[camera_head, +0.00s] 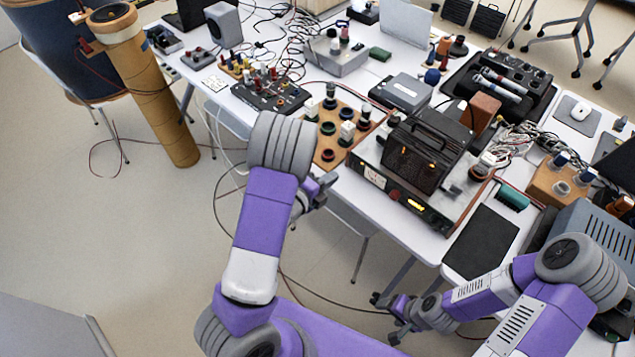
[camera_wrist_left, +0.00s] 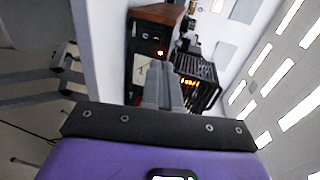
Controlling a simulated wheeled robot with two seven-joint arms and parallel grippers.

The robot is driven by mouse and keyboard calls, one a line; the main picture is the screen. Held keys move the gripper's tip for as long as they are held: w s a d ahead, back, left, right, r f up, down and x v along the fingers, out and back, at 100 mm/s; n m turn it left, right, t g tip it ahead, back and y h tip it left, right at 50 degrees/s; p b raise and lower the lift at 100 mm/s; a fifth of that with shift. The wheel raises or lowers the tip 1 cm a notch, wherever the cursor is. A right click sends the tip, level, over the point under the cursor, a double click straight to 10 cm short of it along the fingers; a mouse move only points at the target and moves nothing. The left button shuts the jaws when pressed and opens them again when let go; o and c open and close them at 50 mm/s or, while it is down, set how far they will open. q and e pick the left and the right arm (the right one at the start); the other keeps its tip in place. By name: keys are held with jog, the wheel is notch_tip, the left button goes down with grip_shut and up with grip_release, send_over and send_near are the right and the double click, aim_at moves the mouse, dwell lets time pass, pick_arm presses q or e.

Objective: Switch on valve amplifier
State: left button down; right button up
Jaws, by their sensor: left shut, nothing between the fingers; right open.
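The valve amplifier (camera_head: 405,203) stands at the table's front edge in the head view, with a black cage (camera_head: 428,148) on top. Its dark front panel has a lit display, small orange lights and knobs. The panel (camera_wrist_left: 147,65) and cage (camera_wrist_left: 198,68) also show in the left wrist view, beyond my fingers. My left gripper (camera_head: 328,183) is shut and empty, left of the amplifier and apart from it by the table's front edge. Its fingers (camera_wrist_left: 163,84) partly cover the amplifier in the wrist view. My right gripper (camera_head: 381,318) is open and empty, low in front of the table.
A wooden board with round parts (camera_head: 328,146) lies left of the amplifier, and a black mat (camera_head: 481,243) lies to its right. Cables and electronics crowd the white table behind. A tall brown coil (camera_head: 158,100) stands at left. The floor at left is mostly clear.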

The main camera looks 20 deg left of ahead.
pick_arm(q)
jog(key=v, duration=0.2)
jog(key=r+v, duration=0.1)
jog(key=v, duration=0.1)
jog(key=shift+s+r+p, duration=0.1)
jog(key=shift+s+p, duration=0.1)
jog(key=shift+p, duration=0.1)
jog(key=s+d+f+n+g+y, duration=0.1)
jog(key=s+f+n+g, duration=0.25)
jog(key=f+n, duration=0.4)
jog(key=s+d+f+n+g+y, duration=0.1)
jog(key=s+f+n+g+y, duration=0.1)
jog(key=f+n+g, duration=0.5)
jog(key=s+d+f+n+g+h, duration=0.1)
jog(key=s+d+f+n, duration=0.2)
jog(key=s+d+n, duration=0.1)
jog(key=s+d+f+n+g+h, duration=0.1)
jog(key=s+d+f+n+g, duration=0.1)
jog(key=s+d+f+n, duration=0.2)
jog(key=s+d+n, duration=0.1)
jog(key=s+n, duration=0.1)
jog(key=s, duration=0.1)
jog(key=shift+s, duration=0.4)
